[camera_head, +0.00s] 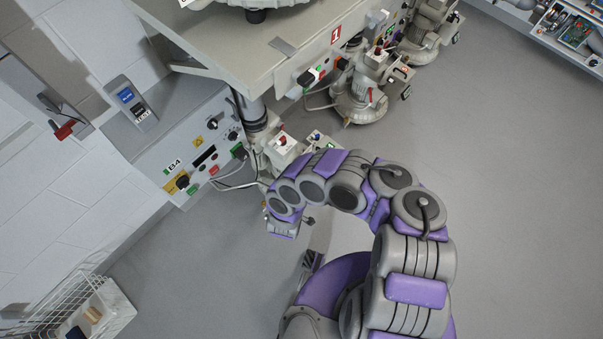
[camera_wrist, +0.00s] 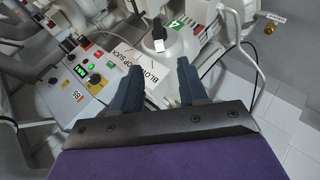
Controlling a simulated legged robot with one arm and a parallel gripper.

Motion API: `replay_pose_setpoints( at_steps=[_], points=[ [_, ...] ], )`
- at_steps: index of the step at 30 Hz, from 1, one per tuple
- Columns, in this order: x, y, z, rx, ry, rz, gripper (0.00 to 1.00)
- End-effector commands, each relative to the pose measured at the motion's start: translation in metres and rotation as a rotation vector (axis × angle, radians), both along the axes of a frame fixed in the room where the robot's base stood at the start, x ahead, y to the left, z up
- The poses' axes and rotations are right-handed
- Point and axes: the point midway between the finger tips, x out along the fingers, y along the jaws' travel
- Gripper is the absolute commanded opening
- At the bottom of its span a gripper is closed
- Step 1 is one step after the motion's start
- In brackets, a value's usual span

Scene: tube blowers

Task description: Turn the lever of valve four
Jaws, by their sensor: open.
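My gripper (camera_wrist: 157,80) is open in the wrist view, its two dark fingers apart with nothing between them. Beyond the fingertips, a small lever with a dark top and a pale lower end (camera_wrist: 159,41) stands on a round pale housing. A green label with a 4 (camera_wrist: 176,23) sits beside it. A white label reading BLOW STOP SUCK (camera_wrist: 135,69) lies below the lever and is partly covered by the left finger. The fingertips appear short of the lever; no contact is visible. In the head view, my arm hides this area and the fingers cannot be made out.
In the head view, a panel marked B4 (camera_head: 190,160) is at left, a pump unit (camera_head: 358,95) stands behind, and open floor (camera_head: 500,180) lies right.

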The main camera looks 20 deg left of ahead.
Motion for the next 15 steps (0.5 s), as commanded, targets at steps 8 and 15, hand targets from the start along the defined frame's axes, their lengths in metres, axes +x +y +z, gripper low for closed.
replay_pose_setpoints(
  at_steps=[8,15],
  points=[
    [0.031,0.004,-0.031,-0.006,-0.001,-0.004,0.43],
    [0.058,0.01,-0.054,-0.006,-0.001,-0.003,0.43]
  ],
)
